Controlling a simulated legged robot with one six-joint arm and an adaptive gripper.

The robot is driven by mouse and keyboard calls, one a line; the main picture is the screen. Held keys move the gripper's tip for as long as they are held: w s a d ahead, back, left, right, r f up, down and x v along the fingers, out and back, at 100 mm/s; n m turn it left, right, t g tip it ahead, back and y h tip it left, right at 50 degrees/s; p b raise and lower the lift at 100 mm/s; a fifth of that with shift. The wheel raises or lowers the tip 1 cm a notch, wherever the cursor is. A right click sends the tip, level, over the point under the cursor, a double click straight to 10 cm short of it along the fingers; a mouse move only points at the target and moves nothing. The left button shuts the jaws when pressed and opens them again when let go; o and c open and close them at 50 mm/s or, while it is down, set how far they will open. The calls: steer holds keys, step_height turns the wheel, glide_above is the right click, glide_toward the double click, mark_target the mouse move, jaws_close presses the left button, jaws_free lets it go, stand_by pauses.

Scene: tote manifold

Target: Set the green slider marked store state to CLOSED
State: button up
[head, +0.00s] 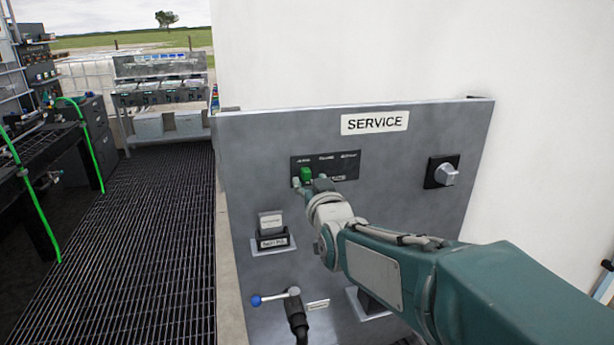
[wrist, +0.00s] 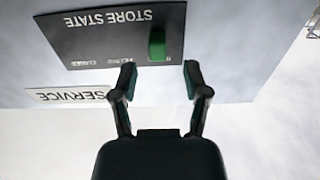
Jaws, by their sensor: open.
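The green slider (head: 306,174) sits at the left end of a dark plate (head: 345,163) on the grey SERVICE panel. In the wrist view, which shows the panel upside down, the green slider (wrist: 157,44) is at the right end of the plate marked STORE STATE (wrist: 100,35). The CLOSED label (wrist: 98,62) is at the opposite end, right in the head view. My gripper (wrist: 158,77) is open and empty, its fingers either side of the slider's line. In the head view my gripper (head: 309,184) is at the slider; I cannot tell whether they touch.
The panel also bears a rotary knob (head: 446,174) at right, a boxed switch (head: 271,230) at lower left, and a blue-tipped lever (head: 272,298) below. My arm hides the lower right. A grated walkway (head: 150,240) lies left.

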mark_target(307, 175)
steer(key=shift+x, duration=1.15)
steer(key=shift+w+a, duration=0.1)
steer(key=shift+w, duration=0.35)
jaws_close()
